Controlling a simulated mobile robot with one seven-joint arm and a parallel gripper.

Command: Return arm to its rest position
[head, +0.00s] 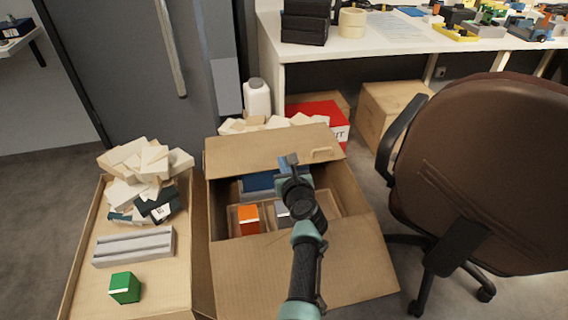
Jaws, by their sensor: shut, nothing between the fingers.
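My gripper (290,160) is over the open cardboard carton (270,274) in the head view, near its back flap. My arm reaches up to it from the bottom of the picture. The fingers are small here, but the gripper is shut and holds nothing. Inside the carton are an orange block (248,220), a blue item (259,182) and a grey item (282,213). My wrist hides part of the carton's inside.
A left carton (78,262) holds a green block (125,287), a grey slotted piece (134,247) and pale packing pieces (140,160). A brown office chair (485,170) stands at the right. A white desk (375,42) and a grey cabinet (140,75) stand behind.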

